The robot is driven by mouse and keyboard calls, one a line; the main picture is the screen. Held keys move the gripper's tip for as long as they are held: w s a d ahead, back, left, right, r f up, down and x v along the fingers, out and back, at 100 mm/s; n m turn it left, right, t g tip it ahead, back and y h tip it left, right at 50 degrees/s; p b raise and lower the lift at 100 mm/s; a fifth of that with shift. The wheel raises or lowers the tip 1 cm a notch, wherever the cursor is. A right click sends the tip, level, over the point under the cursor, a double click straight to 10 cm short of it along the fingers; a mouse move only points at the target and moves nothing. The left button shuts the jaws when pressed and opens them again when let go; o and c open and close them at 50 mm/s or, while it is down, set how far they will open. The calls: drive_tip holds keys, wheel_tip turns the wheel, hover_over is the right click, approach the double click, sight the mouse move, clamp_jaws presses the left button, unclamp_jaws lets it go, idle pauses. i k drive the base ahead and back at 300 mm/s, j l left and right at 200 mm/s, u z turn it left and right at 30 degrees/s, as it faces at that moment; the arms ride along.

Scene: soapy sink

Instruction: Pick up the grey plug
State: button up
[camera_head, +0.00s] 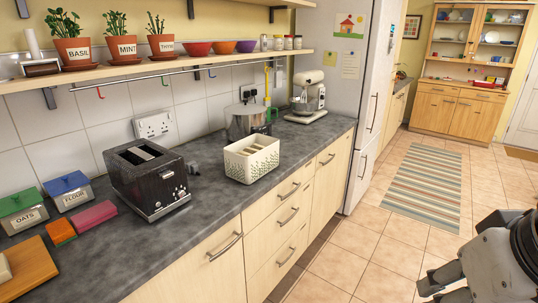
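My gripper (430,291) is at the bottom right corner, above the tiled floor and well apart from the worktop. It is partly cut off by the picture edge, so its opening is unclear. I see nothing held in the part that shows.
The black toaster (148,178) stands left of the plug, a cream basket (251,160) to the right. A white wall socket (153,126) is above. A shelf (130,72) with pots and a rail overhang the worktop (215,190). The floor (345,245) before the drawers is clear.

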sight(192, 167)
drive_tip(key=i+l+z, duration=0.1)
drive_tip(key=i, duration=0.6)
drive_tip(key=i+l+u, duration=0.1)
drive_tip(key=i+u, duration=0.2)
drive_tip(key=u, duration=0.15)
drive_tip(key=i+l+u, duration=0.2)
drive_tip(key=u, duration=0.25)
drive_tip(key=i+l+u, duration=0.65)
drive_tip(key=u, duration=0.15)
drive_tip(key=i+l+u, duration=0.15)
drive_tip(key=l+u, duration=0.2)
drive_tip(key=i+l+u, duration=0.15)
drive_tip(key=u, duration=0.25)
drive_tip(key=l, duration=0.1)
